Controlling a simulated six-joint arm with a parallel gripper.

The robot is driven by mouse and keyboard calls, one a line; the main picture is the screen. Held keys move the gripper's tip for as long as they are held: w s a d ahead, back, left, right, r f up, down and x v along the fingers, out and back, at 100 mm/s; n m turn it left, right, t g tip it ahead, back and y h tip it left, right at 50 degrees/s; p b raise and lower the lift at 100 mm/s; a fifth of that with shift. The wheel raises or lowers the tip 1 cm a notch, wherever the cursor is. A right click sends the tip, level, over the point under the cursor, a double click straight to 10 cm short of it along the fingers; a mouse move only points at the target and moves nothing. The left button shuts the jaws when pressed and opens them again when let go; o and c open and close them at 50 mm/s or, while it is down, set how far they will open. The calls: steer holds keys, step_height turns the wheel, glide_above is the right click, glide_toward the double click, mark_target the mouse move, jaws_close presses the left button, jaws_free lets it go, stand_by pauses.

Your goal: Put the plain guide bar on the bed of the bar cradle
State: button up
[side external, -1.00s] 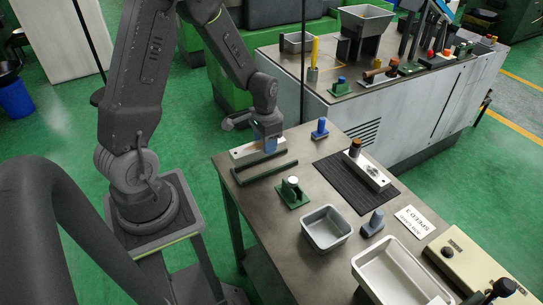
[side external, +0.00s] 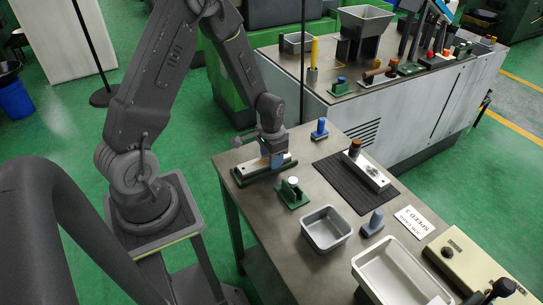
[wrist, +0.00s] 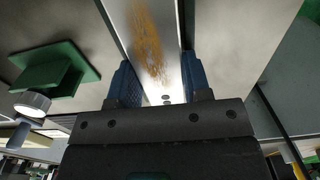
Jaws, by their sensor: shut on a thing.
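The plain guide bar (side external: 249,169) is a long pale metal bar. My gripper (side external: 274,161) is shut across it, with blue finger pads on its two long sides. In the wrist view the bar (wrist: 150,40) runs between the pads and shows a brownish patch or reflection on its face. The bar cradle (side external: 243,183) is a long, low dark green piece at the table's far left. The bar lies lengthwise over it, parallel to it. I cannot tell whether the bar touches the cradle bed or is just above it.
A green stand with a white-topped post (side external: 292,193) is close in front of the cradle. A blue-topped piece (side external: 319,130) stands behind. A knobbed bar (side external: 367,170) lies on a black ribbed mat (side external: 337,172). A grey bin (side external: 326,230) and white tray (side external: 398,275) are nearer.

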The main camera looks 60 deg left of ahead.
steer(key=shift+s+f, duration=0.1)
steer(key=shift+f, duration=0.45)
steer(key=o, duration=1.1)
steer(key=shift+o, duration=0.8)
step_height(320, 180, up, 13)
steer(key=s+d+r+t, duration=0.5)
steer(key=s+d+r, duration=0.8)
steer(key=r, duration=0.3)
steer(key=shift+s+d+r+t, duration=0.2)
steer(key=shift+s+r+t, duration=0.15)
steer(key=shift+s, duration=0.3)
